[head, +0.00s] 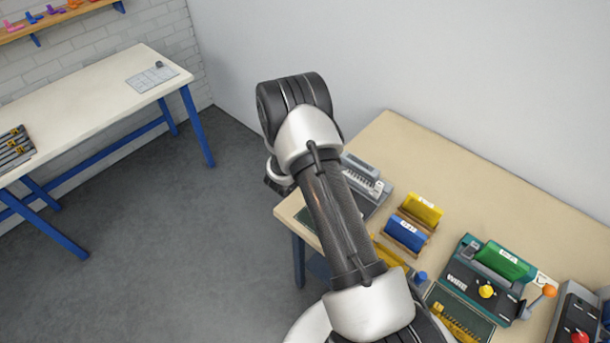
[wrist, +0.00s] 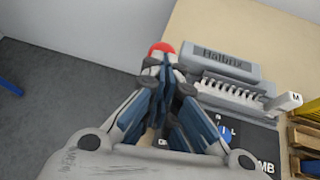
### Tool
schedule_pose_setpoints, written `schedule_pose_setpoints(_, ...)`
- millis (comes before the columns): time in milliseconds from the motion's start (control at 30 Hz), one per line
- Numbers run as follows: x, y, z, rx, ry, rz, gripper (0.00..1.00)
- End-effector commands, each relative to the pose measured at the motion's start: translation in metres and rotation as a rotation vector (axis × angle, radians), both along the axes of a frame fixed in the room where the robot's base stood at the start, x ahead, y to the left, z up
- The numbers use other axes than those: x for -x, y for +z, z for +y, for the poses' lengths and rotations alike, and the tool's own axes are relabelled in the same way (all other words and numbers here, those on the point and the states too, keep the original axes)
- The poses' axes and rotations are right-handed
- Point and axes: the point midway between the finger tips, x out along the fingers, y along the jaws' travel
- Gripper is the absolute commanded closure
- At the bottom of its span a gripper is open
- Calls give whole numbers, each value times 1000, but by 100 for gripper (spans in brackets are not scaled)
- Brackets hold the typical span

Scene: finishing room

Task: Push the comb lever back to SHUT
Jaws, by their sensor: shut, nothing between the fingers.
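A grey binding machine marked Halbrix (wrist: 222,62) with a row of white comb teeth (wrist: 235,97) stands at the table's left end. In the head view the machine (head: 368,178) shows partly behind my arm. A red ball knob (wrist: 161,47), which looks like the lever's end, shows just beyond my fingertips at the machine's left. The lever's shaft is hidden behind the fingers. My gripper (wrist: 166,72) is shut and empty, its tips close to the knob; I cannot tell whether they touch. No SHUT mark is readable.
A white block marked M (wrist: 289,101) sits at the comb's right end. Floor is clear left.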

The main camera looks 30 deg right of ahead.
Motion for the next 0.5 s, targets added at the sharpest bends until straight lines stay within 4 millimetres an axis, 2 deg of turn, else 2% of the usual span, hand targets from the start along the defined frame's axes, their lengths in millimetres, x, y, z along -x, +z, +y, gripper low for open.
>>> schedule_pose_setpoints(200,-4,-1,-11,-26,-1,9,100)
schedule_pose_setpoints(500,-6,0,-16,-25,0,9,100)
